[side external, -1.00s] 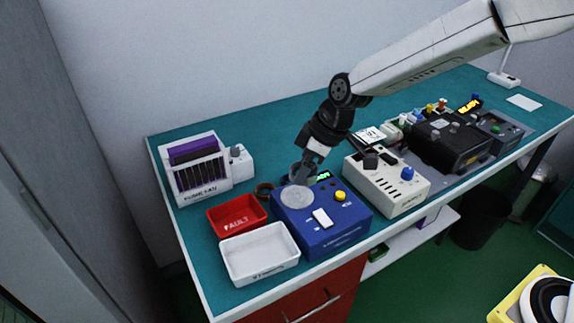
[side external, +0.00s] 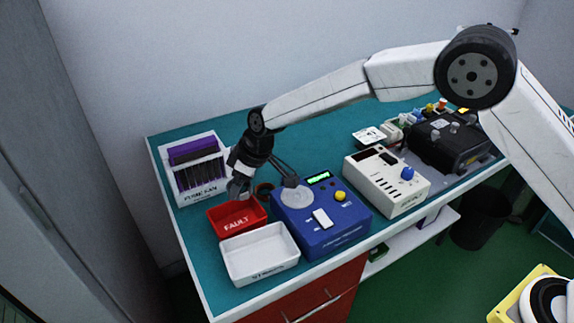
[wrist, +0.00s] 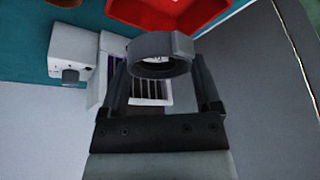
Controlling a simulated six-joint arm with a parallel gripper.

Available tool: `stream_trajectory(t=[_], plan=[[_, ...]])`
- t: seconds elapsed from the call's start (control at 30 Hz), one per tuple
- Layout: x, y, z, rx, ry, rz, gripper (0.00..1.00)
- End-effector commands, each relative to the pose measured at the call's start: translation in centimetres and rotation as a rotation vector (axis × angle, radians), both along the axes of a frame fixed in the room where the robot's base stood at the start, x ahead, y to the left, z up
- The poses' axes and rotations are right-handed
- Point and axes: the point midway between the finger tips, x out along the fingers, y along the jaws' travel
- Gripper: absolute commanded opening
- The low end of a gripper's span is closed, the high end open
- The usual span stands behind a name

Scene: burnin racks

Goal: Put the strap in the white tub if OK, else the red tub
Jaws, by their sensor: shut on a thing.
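My gripper (wrist: 165,95) is shut on a dark grey, ring-shaped strap (wrist: 160,55), held between the fingertips in the wrist view. In the side view my gripper (side external: 240,187) is over the back edge of the red tub (side external: 231,231), marked FAULT; the strap is hard to make out there. The red tub also shows at the top of the wrist view (wrist: 165,22). The white tub (side external: 230,263) stands in front of the red one, its label too small to read. The blue tester (side external: 345,238) has a round pale plate (side external: 297,197) and a lit green display (side external: 318,178), unreadable.
A small brown ring (side external: 264,187) lies between tub and tester. A cream instrument (side external: 388,194) and a black unit (side external: 445,150) stand to the right. The table's back middle is clear.

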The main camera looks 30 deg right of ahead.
Motion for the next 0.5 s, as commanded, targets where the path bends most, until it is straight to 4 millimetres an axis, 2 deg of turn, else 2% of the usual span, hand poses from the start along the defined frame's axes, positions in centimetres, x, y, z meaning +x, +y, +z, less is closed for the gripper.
stream_trajectory(t=[0.27,0.5], plan=[[0.0,0.0,-0.3,-0.001,0.001,0.000,0.16],[0.0,0.0,-1.5,-0.001,0.000,0.001,0.16]])
